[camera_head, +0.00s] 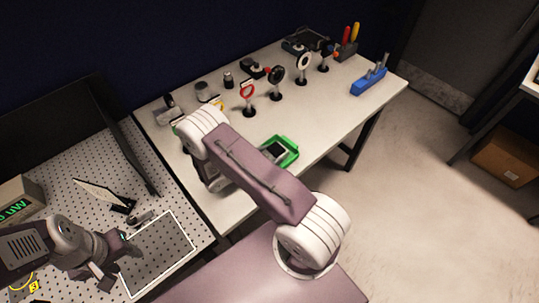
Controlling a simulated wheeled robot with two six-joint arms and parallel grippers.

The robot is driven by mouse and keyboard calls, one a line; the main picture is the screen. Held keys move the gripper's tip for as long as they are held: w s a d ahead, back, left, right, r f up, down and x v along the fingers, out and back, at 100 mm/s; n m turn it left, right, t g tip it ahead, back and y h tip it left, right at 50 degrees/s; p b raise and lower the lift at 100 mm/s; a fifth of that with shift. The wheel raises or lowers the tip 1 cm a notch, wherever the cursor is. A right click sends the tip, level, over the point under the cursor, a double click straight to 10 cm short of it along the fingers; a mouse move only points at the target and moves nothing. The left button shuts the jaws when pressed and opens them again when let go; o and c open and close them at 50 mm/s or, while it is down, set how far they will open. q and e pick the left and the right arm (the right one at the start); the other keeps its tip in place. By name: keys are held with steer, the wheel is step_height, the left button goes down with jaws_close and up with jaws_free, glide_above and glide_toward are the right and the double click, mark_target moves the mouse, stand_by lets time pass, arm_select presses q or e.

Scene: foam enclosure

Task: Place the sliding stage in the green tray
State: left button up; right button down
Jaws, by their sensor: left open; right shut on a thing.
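The green tray (292,143) lies on the white table, partly hidden behind my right arm. A dark grey piece (273,150) shows within the tray's outline; I cannot tell whether it is the sliding stage or part of my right gripper. My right arm bends over the table, and its link hides the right gripper and anything in it. My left gripper (118,260) is open and empty, above the perforated board by the white-framed dark area. The sliding stage cannot be clearly made out.
Behind the tray stand several post-mounted optics, among them a red ring (247,91) and a white ring (304,62). A blue holder (369,81) is at the table's right end. A black panel (75,120) edges the perforated board. The table right of the tray is clear.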

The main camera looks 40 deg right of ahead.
steer(key=shift+c, duration=2.2)
jaws_free()
